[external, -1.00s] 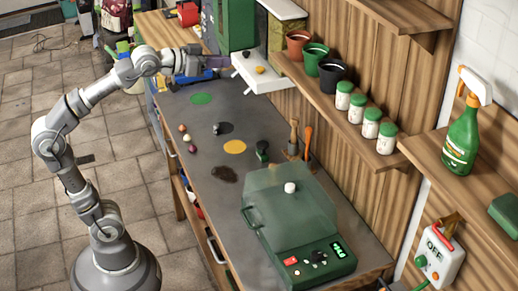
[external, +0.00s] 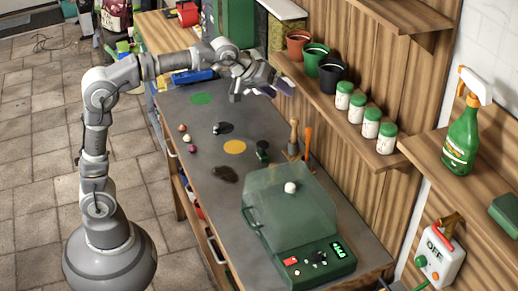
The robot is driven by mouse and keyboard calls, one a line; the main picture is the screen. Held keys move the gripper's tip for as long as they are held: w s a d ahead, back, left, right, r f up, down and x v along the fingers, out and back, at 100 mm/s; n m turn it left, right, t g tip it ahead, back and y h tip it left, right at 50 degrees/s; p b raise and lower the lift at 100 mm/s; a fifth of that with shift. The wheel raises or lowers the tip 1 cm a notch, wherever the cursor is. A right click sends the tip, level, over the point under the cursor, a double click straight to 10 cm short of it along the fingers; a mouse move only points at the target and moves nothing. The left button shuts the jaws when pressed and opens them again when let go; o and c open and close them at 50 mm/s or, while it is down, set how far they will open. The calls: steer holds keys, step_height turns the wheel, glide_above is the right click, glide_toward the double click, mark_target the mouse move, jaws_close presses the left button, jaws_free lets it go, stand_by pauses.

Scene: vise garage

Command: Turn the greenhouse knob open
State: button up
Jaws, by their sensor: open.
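The greenhouse (external: 262,238) is a green box with a see-through green lid (external: 285,200), shut, at the near end of the workbench. A white round knob (external: 290,187) sits on top of the lid. Its front panel has a black knob (external: 318,258), a red switch (external: 291,262) and a lit green display (external: 337,249). I cannot tell which way the black knob is turned. My gripper (external: 264,88) is open, above the far part of the bench by the wall shelf, well apart from the greenhouse. No held object shows.
The workbench (external: 215,200) holds small bulbs (external: 187,138), dark soil patches and upright tools (external: 308,140) behind the greenhouse. A wall shelf (external: 340,118) with pots and jars runs along the right. A switch box (external: 440,255) reading OFF hangs at lower right.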

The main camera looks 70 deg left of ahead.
steer(key=w+d+f+n+g+p, duration=0.3)
steer(key=f+p, duration=0.1)
steer(key=n+g+y+p, duration=0.1)
steer(key=n+g+p, duration=0.55)
steer(key=p, duration=0.25)
glide_above(290, 186)
step_height(290, 186, down, 17)
steer(key=shift+n, duration=0.55)
step_height(290, 186, down, 8)
steer(key=shift+f+b, duration=0.15)
steer(key=shift+b, duration=0.5)
steer(key=c, duration=1)
steer(key=shift+c, duration=0.2)
